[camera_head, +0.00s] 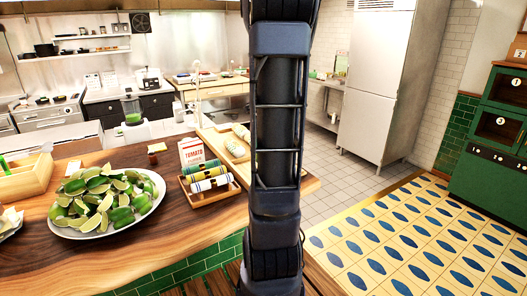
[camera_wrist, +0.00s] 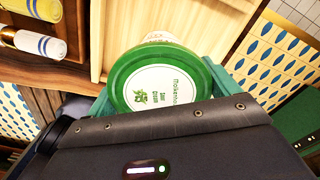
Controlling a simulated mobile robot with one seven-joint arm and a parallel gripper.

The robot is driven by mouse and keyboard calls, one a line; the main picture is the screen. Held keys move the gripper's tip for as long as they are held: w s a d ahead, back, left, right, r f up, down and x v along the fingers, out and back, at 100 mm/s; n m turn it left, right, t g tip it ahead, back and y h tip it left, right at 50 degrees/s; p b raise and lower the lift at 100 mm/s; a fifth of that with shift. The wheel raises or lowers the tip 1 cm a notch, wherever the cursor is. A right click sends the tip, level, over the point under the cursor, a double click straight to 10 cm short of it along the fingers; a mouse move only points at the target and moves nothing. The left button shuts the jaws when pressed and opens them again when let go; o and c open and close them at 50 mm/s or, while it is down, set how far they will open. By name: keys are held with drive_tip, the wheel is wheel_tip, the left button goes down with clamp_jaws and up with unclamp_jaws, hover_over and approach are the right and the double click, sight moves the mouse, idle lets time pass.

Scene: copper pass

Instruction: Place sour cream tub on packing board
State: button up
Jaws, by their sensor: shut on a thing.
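The sour cream tub (camera_wrist: 155,80), with a green-rimmed lid and a white printed label, is in the wrist view. My gripper (camera_wrist: 162,92) is shut on it, with a teal finger at each side. The pale wooden packing board (camera_wrist: 190,22) lies beyond the tub in the wrist view; I cannot tell whether the tub touches it. In the head view the board (camera_head: 211,136) is on the counter, partly behind my arm, with wrapped items (camera_head: 236,146) on it. The tub and gripper are hidden behind my arm there.
A wooden tray of labelled rolls (camera_head: 208,183) and a tomato carton (camera_head: 191,152) stand left of the board. A platter of limes (camera_head: 148,204) is further left. The counter's right edge drops to a patterned floor (camera_head: 420,235).

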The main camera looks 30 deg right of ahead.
drive_tip(key=shift+f, duration=1.95)
drive_tip(key=o, duration=1.2)
drive_tip(key=shift+f, duration=0.15)
drive_tip(key=shift+c, duration=0.2)
